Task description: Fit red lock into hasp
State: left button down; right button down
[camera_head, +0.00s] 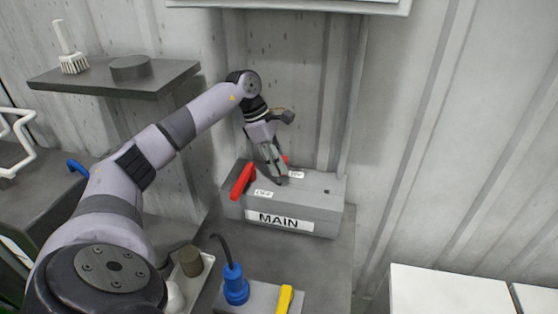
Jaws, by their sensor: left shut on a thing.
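My left gripper (279,178) reaches down over the top of the grey box marked MAIN (322,220). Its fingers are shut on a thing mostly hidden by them. A small bit of red, which I take for the red lock (285,160), shows just behind the fingers. A larger red lever (243,180) stands tilted on the left part of the box, apart from the fingers. I cannot make out the hasp, nor whether the lock touches it. My right gripper is out of view.
A dark shelf (170,84) with a brush (72,62) and a dark round piece (130,68) sits upper left. In front are a blue plug-like part (236,286), a yellow piece (285,299) and a brown cylinder (190,262). A ribbed wall stands close behind the box.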

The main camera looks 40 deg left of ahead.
pick_arm(q)
jog(key=shift+f+b, duration=1.4)
jog(key=shift+f, duration=0.65)
jog(key=c, duration=1.2)
grip_release()
jog(key=shift+c, duration=0.2)
jog(key=shift+r, duration=0.1)
jog(key=v, duration=1.2)
